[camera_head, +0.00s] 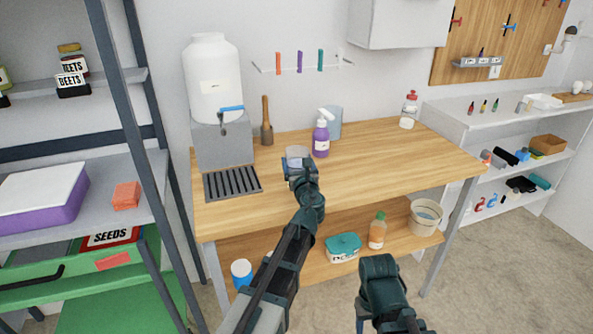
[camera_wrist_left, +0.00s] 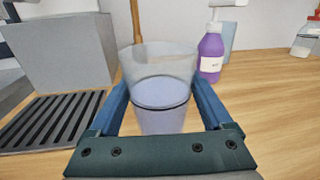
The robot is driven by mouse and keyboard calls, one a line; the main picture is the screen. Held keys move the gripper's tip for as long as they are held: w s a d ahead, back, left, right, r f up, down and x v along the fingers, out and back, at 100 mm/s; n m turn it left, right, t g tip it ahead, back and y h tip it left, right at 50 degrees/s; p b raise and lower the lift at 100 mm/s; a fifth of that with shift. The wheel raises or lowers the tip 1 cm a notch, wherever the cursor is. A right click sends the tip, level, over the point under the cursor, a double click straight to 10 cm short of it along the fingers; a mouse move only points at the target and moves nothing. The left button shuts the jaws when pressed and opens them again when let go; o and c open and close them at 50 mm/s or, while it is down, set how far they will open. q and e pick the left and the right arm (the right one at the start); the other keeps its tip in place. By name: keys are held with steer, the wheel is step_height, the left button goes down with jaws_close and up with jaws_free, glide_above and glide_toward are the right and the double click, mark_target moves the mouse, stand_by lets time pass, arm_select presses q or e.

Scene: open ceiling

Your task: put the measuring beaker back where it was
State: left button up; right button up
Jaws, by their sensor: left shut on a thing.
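The measuring beaker (camera_wrist_left: 160,75) is a clear cup with bluish contents in its lower part. It stands upright between the two blue fingers of my left gripper (camera_wrist_left: 160,118), which is shut on it. In the head view the beaker (camera_head: 297,153) shows just beyond my left gripper (camera_head: 298,168), over the wooden table (camera_head: 400,160), right of the drip grate (camera_head: 232,182). The gripper hides its lower part, and I cannot tell whether its base touches the table. My right arm (camera_head: 383,290) shows at the bottom of the head view, but its fingertips are not visible.
A white water tank (camera_head: 213,80) with a blue tap stands on a grey block (camera_head: 222,148) behind the grate. The table's right half is mostly clear.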

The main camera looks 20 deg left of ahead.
mark_target(297, 169)
arm_select(q)
steer(key=shift+w+a, duration=0.2)
steer(key=shift+w, duration=0.3)
step_height(297, 169, down, 4)
steer(key=b, duration=0.3)
steer(key=shift+r+b, duration=0.15)
steer(key=shift+b, duration=0.15)
steer(key=o, duration=1.5)
steer(key=shift+s+r, duration=0.1)
steer(key=shift+s, duration=0.1)
steer(key=v, duration=1.1)
steer(key=shift+s+d, duration=0.25)
